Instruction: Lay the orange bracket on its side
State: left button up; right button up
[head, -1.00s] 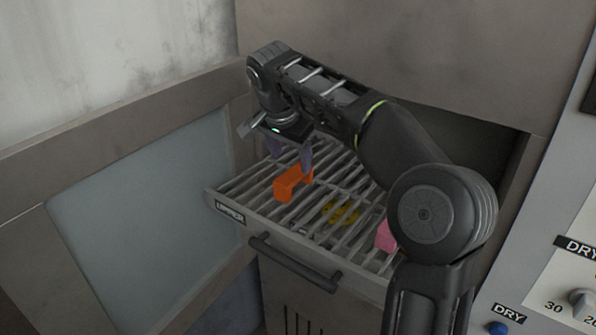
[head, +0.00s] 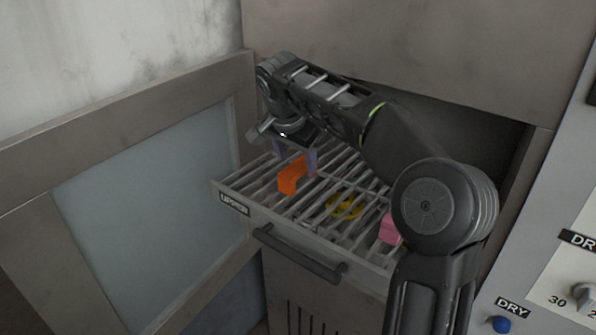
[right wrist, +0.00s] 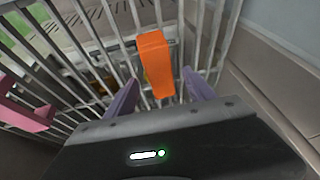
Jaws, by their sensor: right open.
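The orange bracket (head: 291,178) stands on the slatted rack (head: 262,222) near its left front part in the head view. In the right wrist view the bracket (right wrist: 155,62) lies just ahead of the fingertips, roughly centred between them. My right gripper (head: 296,160) is above and just behind the bracket, pointing down. Its two purple fingers are apart and also show in the right wrist view (right wrist: 162,92). I cannot tell whether they touch the bracket. My left gripper is not in view.
A yellow ring-like piece (head: 345,207) and a pink block (head: 390,228) are to the right of the bracket. A dark handle (head: 300,256) runs along the drawer front. An open door panel (head: 150,190) stands at the left. A control panel (head: 560,270) is at the right.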

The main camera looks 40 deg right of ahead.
aim_at(298, 166)
jog(key=x, duration=0.4)
jog(key=shift+p, duration=0.4)
grip_shut()
dwell(0.6)
